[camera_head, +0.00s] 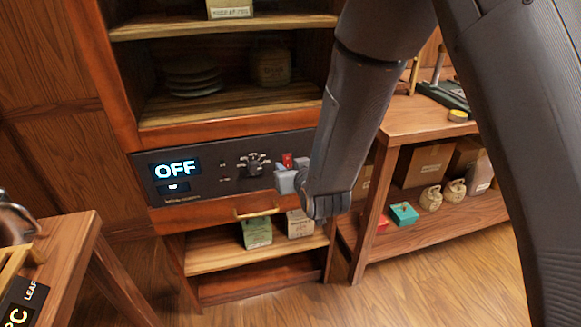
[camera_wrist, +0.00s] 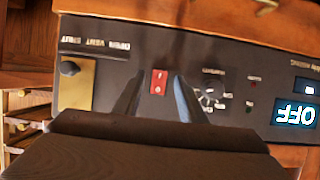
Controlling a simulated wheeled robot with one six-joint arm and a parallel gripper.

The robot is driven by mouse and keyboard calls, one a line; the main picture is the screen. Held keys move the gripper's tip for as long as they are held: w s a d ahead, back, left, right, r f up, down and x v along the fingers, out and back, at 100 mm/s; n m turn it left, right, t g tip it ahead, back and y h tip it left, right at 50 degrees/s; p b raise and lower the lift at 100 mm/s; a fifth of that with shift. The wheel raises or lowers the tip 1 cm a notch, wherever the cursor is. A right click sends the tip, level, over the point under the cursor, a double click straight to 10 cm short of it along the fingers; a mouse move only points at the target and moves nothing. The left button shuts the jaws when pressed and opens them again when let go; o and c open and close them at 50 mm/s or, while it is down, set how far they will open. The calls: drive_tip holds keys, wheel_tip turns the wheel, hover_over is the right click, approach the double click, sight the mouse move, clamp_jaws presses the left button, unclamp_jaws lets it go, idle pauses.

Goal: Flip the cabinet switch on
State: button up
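The cabinet's dark control panel (camera_head: 212,183) has a lit display (camera_head: 176,169) that reads OFF. The red switch (camera_head: 287,160) shows just above my gripper (camera_head: 284,181). In the wrist view, which is upside down, the panel (camera_wrist: 115,74) fills the middle and the red switch (camera_wrist: 159,81) shows between the two fingertips of my gripper (camera_wrist: 157,88). The fingers are apart with nothing held between them. Whether they touch the panel cannot be told. The display (camera_wrist: 296,115) also reads OFF there.
A round knob (camera_head: 254,166) sits left of the switch. Below the panel are a drawer with a brass handle (camera_head: 256,212) and a shelf with a green box (camera_head: 257,233). A side shelf (camera_head: 440,222) stands at right, a wooden table (camera_head: 62,262) at left.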

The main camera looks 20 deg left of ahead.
drive_tip(key=shift+w+f, duration=0.1)
clamp_jaws()
drive_tip(key=shift+f+t+y+b, duration=0.4)
drive_tip(key=shift+t+b, duration=0.1)
drive_tip(key=shift+b, duration=0.75)
drive_tip(key=t+b, duration=0.1)
drive_tip(key=b, duration=0.1)
drive_tip(key=shift+f+y+b, duration=0.15)
drive_tip(key=shift+y+b, duration=0.15)
drive_tip(key=shift+b, duration=0.35)
drive_tip(key=shift+t, duration=0.3)
